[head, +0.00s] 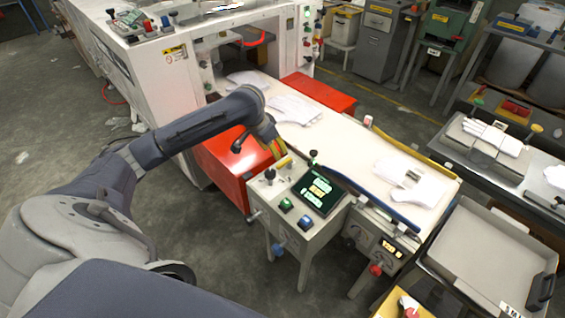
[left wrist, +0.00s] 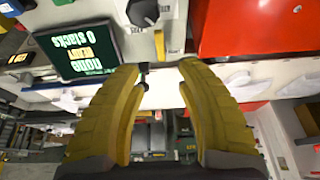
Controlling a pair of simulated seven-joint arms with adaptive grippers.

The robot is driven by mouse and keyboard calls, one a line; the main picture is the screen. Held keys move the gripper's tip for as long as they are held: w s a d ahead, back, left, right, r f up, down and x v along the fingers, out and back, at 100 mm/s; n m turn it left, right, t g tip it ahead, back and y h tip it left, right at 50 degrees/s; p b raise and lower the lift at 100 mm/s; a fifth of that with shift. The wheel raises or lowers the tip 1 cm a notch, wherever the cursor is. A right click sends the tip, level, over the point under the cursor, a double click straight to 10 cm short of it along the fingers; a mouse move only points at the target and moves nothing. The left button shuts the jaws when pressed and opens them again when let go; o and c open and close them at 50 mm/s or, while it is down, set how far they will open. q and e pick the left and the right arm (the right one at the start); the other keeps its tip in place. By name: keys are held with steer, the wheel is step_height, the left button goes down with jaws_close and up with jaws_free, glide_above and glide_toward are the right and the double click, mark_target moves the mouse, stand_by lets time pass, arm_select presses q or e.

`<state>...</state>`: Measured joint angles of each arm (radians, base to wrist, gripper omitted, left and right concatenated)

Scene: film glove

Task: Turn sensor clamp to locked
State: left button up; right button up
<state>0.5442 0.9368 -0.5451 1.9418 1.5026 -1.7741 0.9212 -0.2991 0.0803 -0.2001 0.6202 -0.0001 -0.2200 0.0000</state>
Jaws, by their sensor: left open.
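A small black lever on a short post (head: 313,156), which may be the sensor clamp, stands at the back edge of the control box (head: 285,235). It also shows in the left wrist view (left wrist: 143,76), just off the tips of my fingers and closer to the left one. I cannot read whether it is locked. My left gripper (head: 278,148) has yellow fingers and hangs at the back of the box. In the left wrist view the gripper (left wrist: 159,66) is open, with nothing held. My right gripper is in neither view.
Behind runs a white conveyor (head: 345,140) with white gloves (head: 410,180). A red cabinet (head: 222,170) stands left.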

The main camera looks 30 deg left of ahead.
mark_target(283, 163)
arm_select(q)
steer(key=x, duration=1)
steer(key=shift+w+f, duration=0.15)
steer(key=shift+f, duration=0.05)
jaws_close()
